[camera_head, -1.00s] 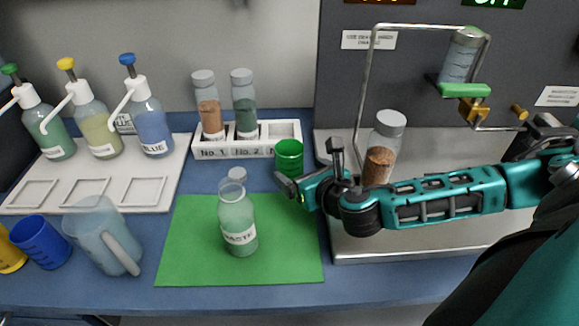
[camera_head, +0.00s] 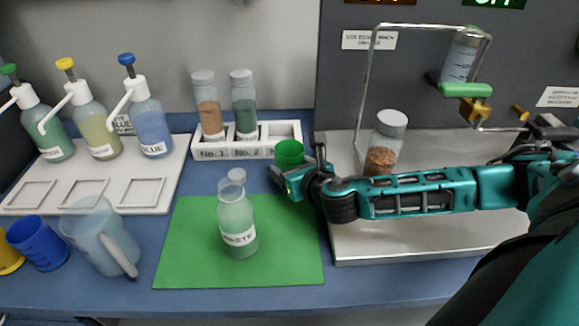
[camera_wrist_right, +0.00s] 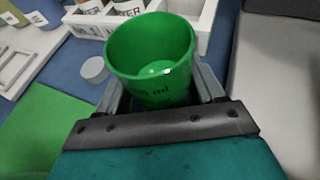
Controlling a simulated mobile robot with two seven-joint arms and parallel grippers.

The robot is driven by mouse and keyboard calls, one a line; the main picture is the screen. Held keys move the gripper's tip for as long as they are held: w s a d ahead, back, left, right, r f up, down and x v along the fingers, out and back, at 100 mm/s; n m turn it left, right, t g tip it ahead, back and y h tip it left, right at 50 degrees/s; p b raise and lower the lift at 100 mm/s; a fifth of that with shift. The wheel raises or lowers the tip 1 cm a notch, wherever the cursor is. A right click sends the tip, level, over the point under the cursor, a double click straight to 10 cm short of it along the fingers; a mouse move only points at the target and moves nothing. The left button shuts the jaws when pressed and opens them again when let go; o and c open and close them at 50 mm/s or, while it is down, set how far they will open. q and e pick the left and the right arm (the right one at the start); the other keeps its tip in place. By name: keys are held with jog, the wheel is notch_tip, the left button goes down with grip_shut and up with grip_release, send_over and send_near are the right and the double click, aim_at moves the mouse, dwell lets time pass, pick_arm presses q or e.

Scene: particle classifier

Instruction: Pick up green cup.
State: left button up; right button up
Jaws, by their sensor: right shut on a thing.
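The green cup (camera_head: 289,152) stands near the front of the white bottle rack in the head view, at the top edge of the green mat. In the right wrist view the green cup (camera_wrist_right: 152,62) is upright, its open top toward the camera, with dark printing on its side. My right gripper (camera_head: 297,172) is shut on the cup, with a finger on either side of it; the fingers also show in the right wrist view (camera_wrist_right: 162,92). The cup's lower part is partly hidden by the gripper. My left gripper is not in view.
The waste bottle (camera_head: 238,222) stands on the green mat (camera_head: 185,255), with a small white cap (camera_head: 237,175) behind it. The white rack (camera_head: 290,133) holds two jars. A jar (camera_head: 386,142) stands behind my right arm. A pitcher (camera_head: 95,240) and blue cup (camera_head: 38,243) are at left.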

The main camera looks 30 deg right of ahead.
jog(key=c, duration=0.5)
jog(key=shift+o, duration=0.2)
jog(key=shift+r, duration=0.2)
